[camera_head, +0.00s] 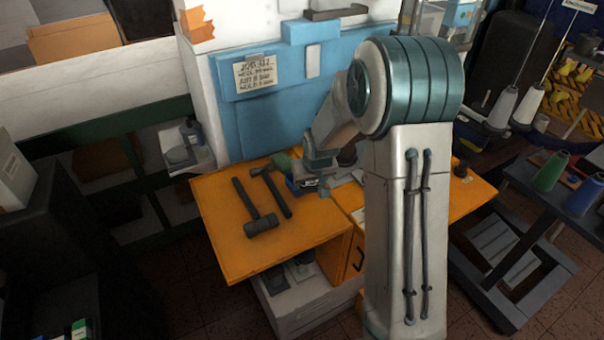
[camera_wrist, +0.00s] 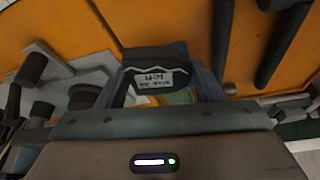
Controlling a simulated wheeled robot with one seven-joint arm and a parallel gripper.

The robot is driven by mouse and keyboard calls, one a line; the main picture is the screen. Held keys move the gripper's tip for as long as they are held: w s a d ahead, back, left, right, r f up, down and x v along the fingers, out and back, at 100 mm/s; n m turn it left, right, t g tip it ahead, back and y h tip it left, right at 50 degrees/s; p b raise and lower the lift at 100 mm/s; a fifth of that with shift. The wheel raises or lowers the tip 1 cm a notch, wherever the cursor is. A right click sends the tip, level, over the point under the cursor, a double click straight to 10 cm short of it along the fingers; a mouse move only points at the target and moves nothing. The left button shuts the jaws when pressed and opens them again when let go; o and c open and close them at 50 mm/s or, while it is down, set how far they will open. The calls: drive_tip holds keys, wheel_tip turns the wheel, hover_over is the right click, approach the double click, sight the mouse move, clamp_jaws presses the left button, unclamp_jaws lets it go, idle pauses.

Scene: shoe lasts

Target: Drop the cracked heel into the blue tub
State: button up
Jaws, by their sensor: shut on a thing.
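My gripper (camera_wrist: 163,88) is shut on a dark heel (camera_wrist: 152,58) with a pale label and a jagged light line across its face. The heel sits between the two fingers, above the orange bench. A small part of something blue, perhaps the blue tub (camera_wrist: 181,47), shows just behind the heel. In the head view my gripper (camera_head: 322,188) is low over the bench, beside a dark blue container (camera_head: 296,184). My arm hides much of that area, and the held heel cannot be made out there.
A mallet (camera_head: 262,225) and a hammer (camera_head: 273,190) lie on the orange bench (camera_head: 225,245), left of my gripper. Grey and dark pieces (camera_wrist: 60,70) lie at the left in the wrist view. A blue panel (camera_head: 262,110) stands behind the bench. The bench's front left is clear.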

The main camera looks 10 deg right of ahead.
drive_tip(key=w+r+n+p, duration=0.2)
drive_tip(key=w+r, duration=0.5)
drive_tip(key=r, duration=0.1)
drive_tip(key=shift+y, duration=0.4)
drive_tip(key=f+b, duration=0.2)
drive_tip(key=f, duration=0.1)
drive_tip(key=f+b, duration=0.1)
drive_tip(key=f, duration=0.1)
drive_tip(key=shift+s+d+f, duration=0.15)
drive_tip(key=shift+d+f, duration=0.1)
drive_tip(key=o, duration=1.1)
drive_tip(key=shift+c, duration=0.2)
drive_tip(key=b+v, duration=0.2)
drive_tip(key=v, duration=1.2)
drive_tip(key=shift+f, duration=0.1)
